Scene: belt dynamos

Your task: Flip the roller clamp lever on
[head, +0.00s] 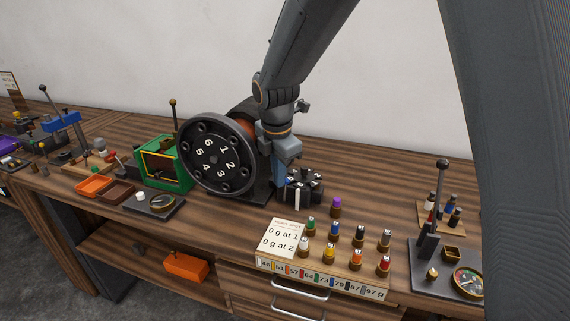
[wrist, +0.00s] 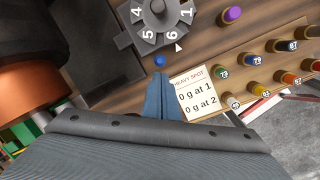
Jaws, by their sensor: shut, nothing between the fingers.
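My gripper (wrist: 161,80) points down with its blue fingers together and nothing between them. A small blue round knob (wrist: 159,61) lies just beyond the fingertips in the wrist view; contact is not clear. I cannot tell whether this knob belongs to the roller clamp lever, nor its position. The arm and gripper hide part of the wheel's stand.
A dark numbered disc (wrist: 158,23) sits beside the fingers. A heavy-spot card (head: 284,237) and several coloured-top weights (head: 333,232) stand in front. A lever fixture with gauge (head: 440,190) is at right, a green box (head: 160,165) at left.

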